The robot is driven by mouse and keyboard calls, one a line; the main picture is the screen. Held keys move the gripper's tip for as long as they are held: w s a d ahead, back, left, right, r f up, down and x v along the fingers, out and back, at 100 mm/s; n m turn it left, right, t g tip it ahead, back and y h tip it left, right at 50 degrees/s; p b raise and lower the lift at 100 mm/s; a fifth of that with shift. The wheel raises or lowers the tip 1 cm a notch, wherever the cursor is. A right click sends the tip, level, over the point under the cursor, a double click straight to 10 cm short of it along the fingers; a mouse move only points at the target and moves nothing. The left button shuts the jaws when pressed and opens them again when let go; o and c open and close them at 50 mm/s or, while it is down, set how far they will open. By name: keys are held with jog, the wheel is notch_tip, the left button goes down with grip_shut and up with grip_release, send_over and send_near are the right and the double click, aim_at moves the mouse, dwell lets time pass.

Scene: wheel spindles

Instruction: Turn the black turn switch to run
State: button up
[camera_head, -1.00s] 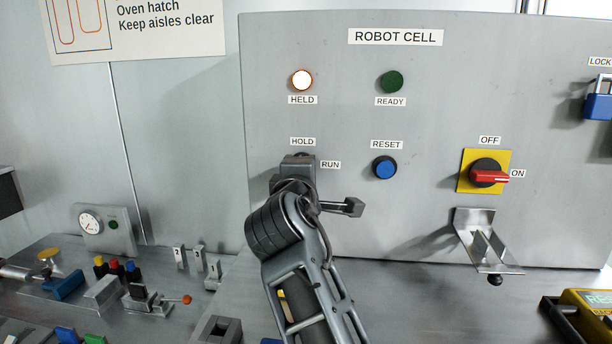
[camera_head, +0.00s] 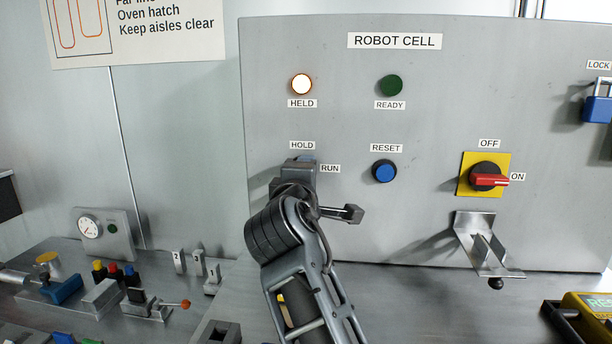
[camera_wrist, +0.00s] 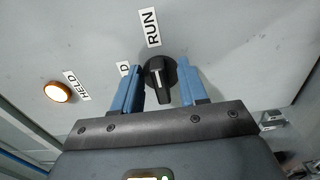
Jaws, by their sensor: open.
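The black turn switch (camera_wrist: 158,80) is in the wrist view, a round knob with a raised bar and a white mark. The bar runs roughly in line with the RUN label (camera_wrist: 152,28); I cannot tell which end is the pointer. My gripper (camera_wrist: 160,66) is open, with one blue finger on each side of the knob; contact is not clear. In the head view my gripper (camera_head: 306,158) is below the HOLD label (camera_head: 302,145) and left of the RUN label (camera_head: 330,168), and it hides the switch.
The HELD lamp (camera_head: 301,84) glows; the green READY lamp (camera_head: 390,85) looks unlit. A blue RESET button (camera_head: 384,171), a red OFF/ON switch (camera_head: 488,179) and a metal bracket (camera_head: 484,245) are to the right. Small fixtures stand on the bench at the lower left.

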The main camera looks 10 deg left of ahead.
jog(key=s, duration=0.7)
jog(key=shift+s+b, duration=0.35)
jog(key=shift+s, duration=0.05)
jog(key=shift+a, duration=0.1)
